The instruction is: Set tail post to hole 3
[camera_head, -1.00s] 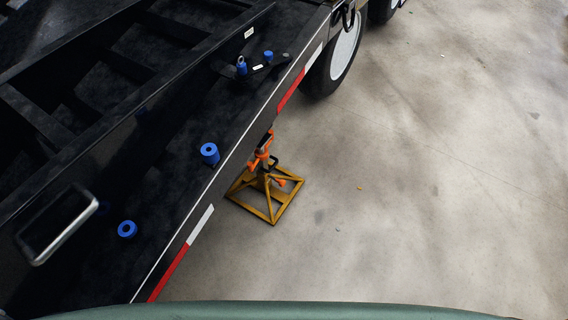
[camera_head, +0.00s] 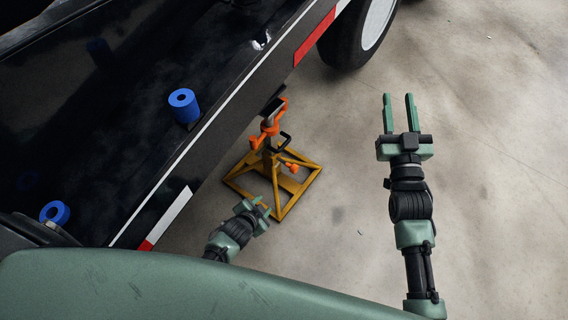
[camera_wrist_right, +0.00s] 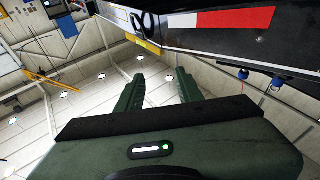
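A blue ringed post (camera_head: 184,105) with a dark hole in its top stands on the black trailer deck near its edge in the head view. A second blue ring (camera_head: 54,213) shows further down at the left. I cannot tell which one is the tail post, and no hole numbers are readable. My left gripper (camera_head: 262,206) is low beside the trailer, near a yellow stand, with its fingers apart and empty. My right gripper (camera_head: 398,98) is open and empty over the floor, right of the trailer. Its spread fingers also show in the right wrist view (camera_wrist_right: 160,78).
A yellow stand with orange parts (camera_head: 274,180) is on the floor beside the trailer edge (camera_head: 230,110). A wheel (camera_head: 358,40) is at the top. Concrete floor (camera_head: 490,180) is free to the right. Two blue parts (camera_wrist_right: 243,74) (camera_wrist_right: 277,84) show below the trailer side in the right wrist view.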

